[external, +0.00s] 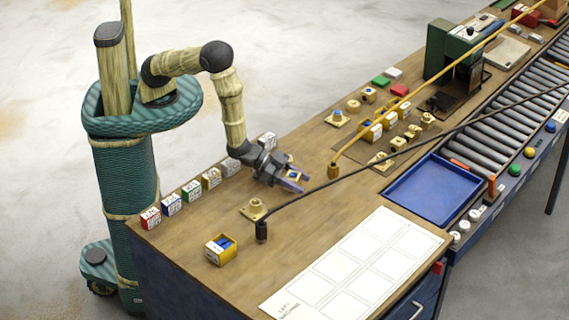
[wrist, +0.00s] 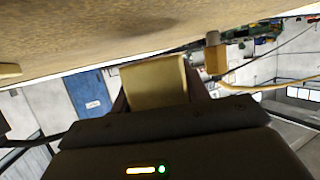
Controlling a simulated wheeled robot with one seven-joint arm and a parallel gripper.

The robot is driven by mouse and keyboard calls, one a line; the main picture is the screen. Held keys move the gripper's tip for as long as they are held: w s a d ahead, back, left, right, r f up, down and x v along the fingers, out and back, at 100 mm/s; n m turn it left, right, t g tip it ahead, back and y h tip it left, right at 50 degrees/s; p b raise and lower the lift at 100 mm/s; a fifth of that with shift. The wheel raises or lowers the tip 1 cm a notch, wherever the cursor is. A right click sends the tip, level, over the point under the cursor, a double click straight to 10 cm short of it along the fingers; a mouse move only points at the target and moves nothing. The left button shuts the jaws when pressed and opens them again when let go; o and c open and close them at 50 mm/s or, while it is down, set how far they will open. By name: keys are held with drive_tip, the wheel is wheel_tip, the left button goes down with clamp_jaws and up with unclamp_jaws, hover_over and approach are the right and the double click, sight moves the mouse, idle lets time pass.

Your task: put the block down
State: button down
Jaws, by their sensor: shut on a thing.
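My gripper (external: 295,182) is shut on a brass-coloured block (wrist: 155,82). The block fills the space between the fingers in the wrist view. In the external view only a small part of the block (external: 291,173) shows between the fingers, low over the wooden bench (external: 205,205). I cannot tell whether it touches the bench top. A square brass piece with a round boss (external: 256,209) sits on the bench to the left of my gripper and nearer the front.
A black post with a cable (external: 262,231) and a brass post with a yellow hose (external: 333,170) flank my gripper. A yellow bin (external: 221,250), a white sheet with printed squares (external: 355,262) and a blue tray (external: 433,190) lie around. Several labelled boxes (external: 191,191) line the back edge.

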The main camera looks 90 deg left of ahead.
sight(289, 174)
drive_tip(key=shift+s+a+f+b, duration=0.1)
drive_tip(key=shift+f+b, duration=0.2)
drive_tip(key=c, duration=0.7)
unclamp_jaws()
drive_tip(key=shift+s+f, duration=0.1)
drive_tip(key=shift+f, duration=0.1)
drive_tip(key=shift+r, duration=0.1)
drive_tip(key=shift+r+p, duration=0.55)
drive_tip(key=shift+p, duration=0.3)
drive_tip(key=b+v, duration=0.1)
drive_tip(key=v, duration=0.1)
drive_tip(key=b+v, duration=0.1)
drive_tip(key=v, duration=0.2)
drive_tip(key=shift+r, duration=0.25)
wheel_tip(289, 174, up, 7)
drive_tip(key=shift+f, duration=0.15)
drive_tip(key=shift+w, duration=0.25)
